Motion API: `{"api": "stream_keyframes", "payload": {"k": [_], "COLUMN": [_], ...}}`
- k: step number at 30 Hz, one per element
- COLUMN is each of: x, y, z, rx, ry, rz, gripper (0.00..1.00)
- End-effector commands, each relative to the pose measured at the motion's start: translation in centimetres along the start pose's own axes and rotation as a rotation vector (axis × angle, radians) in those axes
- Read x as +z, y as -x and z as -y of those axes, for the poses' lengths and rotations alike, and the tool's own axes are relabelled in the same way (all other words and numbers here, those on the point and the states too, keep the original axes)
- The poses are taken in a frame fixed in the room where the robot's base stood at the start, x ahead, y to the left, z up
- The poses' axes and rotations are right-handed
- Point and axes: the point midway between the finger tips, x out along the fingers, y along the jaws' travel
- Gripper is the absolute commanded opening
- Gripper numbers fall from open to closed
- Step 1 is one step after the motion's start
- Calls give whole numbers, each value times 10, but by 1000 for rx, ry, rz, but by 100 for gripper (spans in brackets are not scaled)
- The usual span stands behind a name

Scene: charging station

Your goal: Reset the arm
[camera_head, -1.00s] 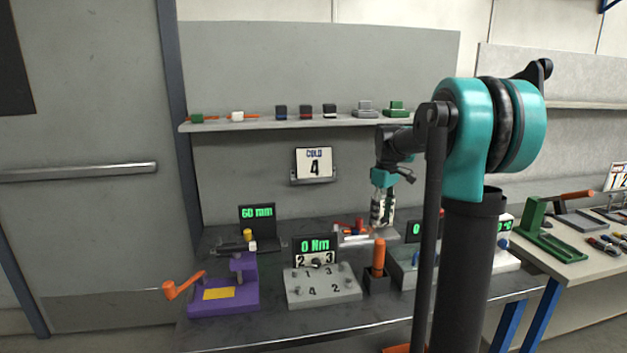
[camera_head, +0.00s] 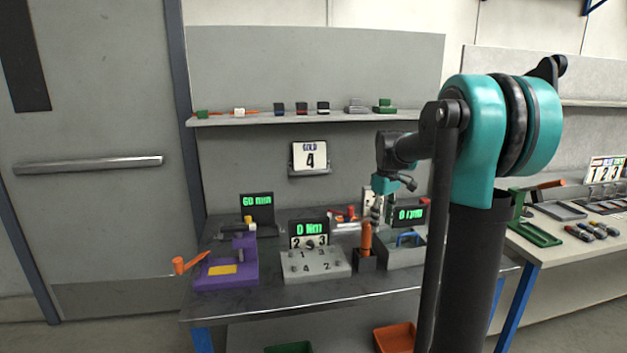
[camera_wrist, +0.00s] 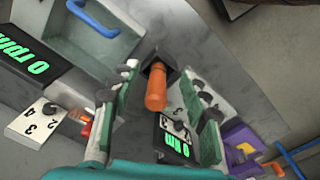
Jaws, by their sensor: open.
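My gripper (camera_head: 379,209) hangs from my arm above the workbench in the head view, pointing down. In the wrist view my gripper (camera_wrist: 165,112) has its two fingers spread wide apart, with nothing held between them. An orange handle (camera_head: 366,238) stands upright in a dark holder on the bench, below my gripper. In the wrist view the orange handle (camera_wrist: 156,88) shows between the fingers, at a lower level. I cannot tell the exact height gap.
A grey numbered plate (camera_head: 315,263) with a "0 Nm" display, a purple fixture (camera_head: 226,267) with an orange crank and a grey box (camera_head: 400,255) with a blue handle stand on the bench. A shelf (camera_head: 260,119) holds small blocks behind. A second table stands at right.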

Motion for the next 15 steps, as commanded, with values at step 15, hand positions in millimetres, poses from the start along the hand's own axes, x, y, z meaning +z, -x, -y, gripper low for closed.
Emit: {"api": "stream_keyframes", "payload": {"k": [15], "x": [68], "y": [-59], "z": [72], "rx": [71], "ry": [-262], "rz": [-109], "gripper": [46]}}
